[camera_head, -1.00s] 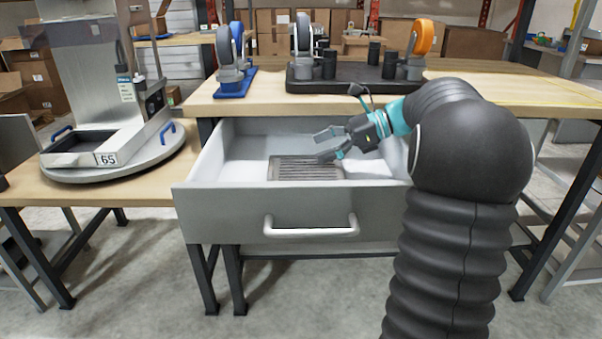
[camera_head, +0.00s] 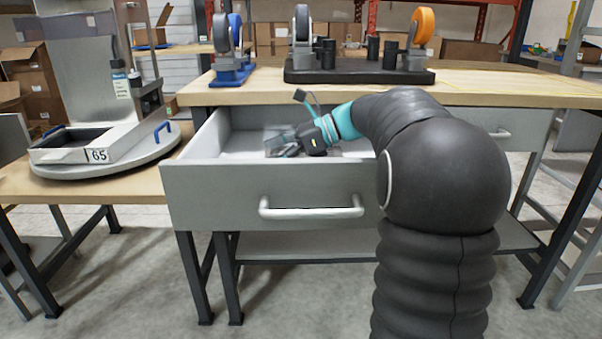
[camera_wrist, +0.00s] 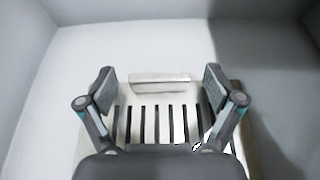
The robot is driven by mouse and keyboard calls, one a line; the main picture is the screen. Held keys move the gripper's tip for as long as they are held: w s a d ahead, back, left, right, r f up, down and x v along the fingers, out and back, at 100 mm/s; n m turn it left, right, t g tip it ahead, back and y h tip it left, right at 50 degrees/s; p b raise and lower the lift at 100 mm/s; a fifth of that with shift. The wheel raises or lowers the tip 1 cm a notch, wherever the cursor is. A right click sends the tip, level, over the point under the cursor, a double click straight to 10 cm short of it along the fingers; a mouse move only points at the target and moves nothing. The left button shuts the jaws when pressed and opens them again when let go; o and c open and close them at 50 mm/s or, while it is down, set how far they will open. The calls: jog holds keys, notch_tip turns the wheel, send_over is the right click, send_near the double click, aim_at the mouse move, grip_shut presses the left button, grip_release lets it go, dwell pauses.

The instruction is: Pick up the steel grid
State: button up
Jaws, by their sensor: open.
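The steel grid (camera_wrist: 150,125) lies flat on the pale floor of the open grey drawer (camera_head: 235,190). In the wrist view it is a slotted plate with a raised bar (camera_wrist: 160,78) across its far part. My gripper (camera_wrist: 160,85) is open above the grid, with one finger on each side of the bar. No contact between fingers and bar can be made out. My gripper's body hides the near part of the grid. In the head view my gripper (camera_head: 282,146) is down inside the drawer, and the drawer front and my gripper hide most of the grid.
The drawer's walls enclose the gripper, and a white handle (camera_head: 312,212) is on its front. The wooden bench top (camera_head: 480,92) overhangs behind it, carrying a black fixture (camera_head: 350,76) and a blue-based wheel stand (camera_head: 232,73).

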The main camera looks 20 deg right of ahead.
jog(key=shift+w+a+f, duration=0.15)
jog(key=shift+a+f, duration=0.05)
jog(key=shift+a, duration=0.25)
jog(key=c, duration=1.4)
jog(key=shift+r, duration=0.15)
jog(key=shift+c, duration=0.2)
notch_tip(320, 180, up, 18)
jog(key=p, duration=0.4)
jog(key=shift+p, duration=0.3)
